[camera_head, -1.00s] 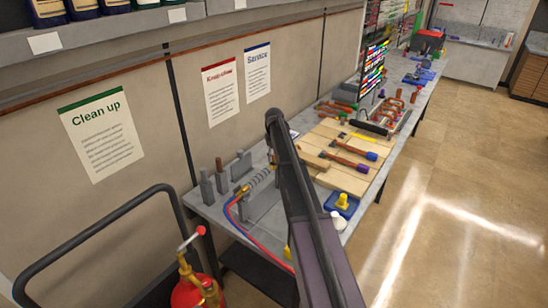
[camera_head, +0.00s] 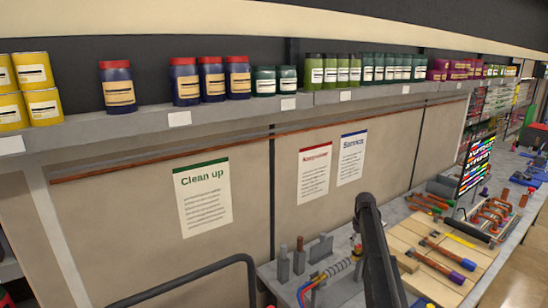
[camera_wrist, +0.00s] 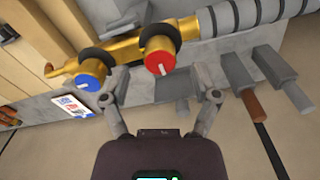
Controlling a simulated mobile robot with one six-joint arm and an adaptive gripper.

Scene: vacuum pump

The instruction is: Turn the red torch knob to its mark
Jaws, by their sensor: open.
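In the wrist view the brass torch (camera_wrist: 125,55) lies across the top, with a red knob (camera_wrist: 160,62) and a blue knob (camera_wrist: 90,73) on its side facing me. The red knob bears a short white line on its face. My gripper (camera_wrist: 165,88) is open, with one finger on each side below the red knob; I cannot tell whether either touches it. In the head view the torch (camera_head: 337,269) shows small on the bench beside my arm, and its knobs cannot be made out. My gripper is hidden there.
Grey upright blocks (camera_head: 300,255) stand on the bench (camera_head: 345,292) near the torch. Red and blue hoses (camera_head: 308,287) lead from it. A wooden board with tools (camera_head: 445,250) lies to the right. A shelf of jars (camera_head: 250,110) runs along the wall above.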

